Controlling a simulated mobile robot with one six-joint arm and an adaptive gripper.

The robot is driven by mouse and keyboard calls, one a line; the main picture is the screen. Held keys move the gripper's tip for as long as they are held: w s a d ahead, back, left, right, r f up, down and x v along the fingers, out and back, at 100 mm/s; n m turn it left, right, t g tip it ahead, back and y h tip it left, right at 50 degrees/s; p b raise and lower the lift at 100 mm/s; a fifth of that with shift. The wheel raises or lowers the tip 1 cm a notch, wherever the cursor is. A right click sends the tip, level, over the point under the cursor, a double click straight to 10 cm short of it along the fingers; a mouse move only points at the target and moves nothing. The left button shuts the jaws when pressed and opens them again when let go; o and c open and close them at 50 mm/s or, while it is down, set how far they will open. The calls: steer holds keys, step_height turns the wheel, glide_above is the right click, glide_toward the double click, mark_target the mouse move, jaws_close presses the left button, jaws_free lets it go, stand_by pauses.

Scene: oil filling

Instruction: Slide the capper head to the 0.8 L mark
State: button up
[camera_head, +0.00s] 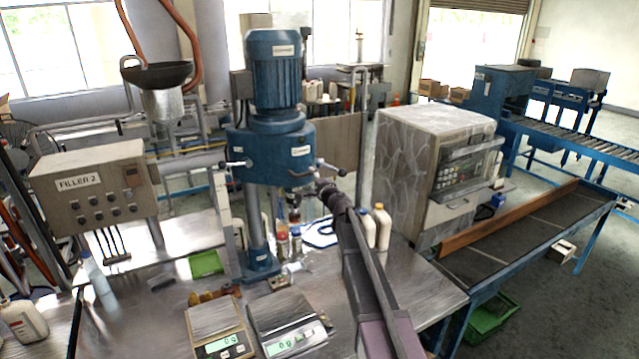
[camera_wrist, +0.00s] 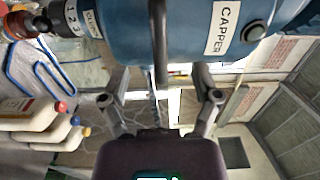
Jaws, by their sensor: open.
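In the wrist view the head (camera_wrist: 190,45) fills the top, with a CAPPER label (camera_wrist: 224,28). My gripper (camera_head: 322,186) is at the head's lower right front, near its dark-knobbed handle (camera_head: 330,168). In the wrist view my gripper (camera_wrist: 165,88) is open, its fingers spread below the head. A dark bar (camera_wrist: 159,40) shows between them; I cannot tell whether they touch it. The 0.8 L mark is not legible.
Cream bottles (camera_head: 374,228) stand just right of my gripper. Two scales (camera_head: 220,330) (camera_head: 285,325) sit at the bench front. A FILLER 2 control box (camera_head: 95,183) is left; a grey cabinet machine (camera_head: 430,175) and conveyor are right. A numbered dial (camera_wrist: 68,18) is beside the head.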

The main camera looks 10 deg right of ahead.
mark_target(308, 175)
steer(key=shift+x, duration=1.7)
jaws_close()
steer(key=shift+f+b, duration=0.65)
steer(key=shift+b, duration=0.1)
steer(key=shift+f+b, duration=0.35)
stand_by(0.8)
jaws_free()
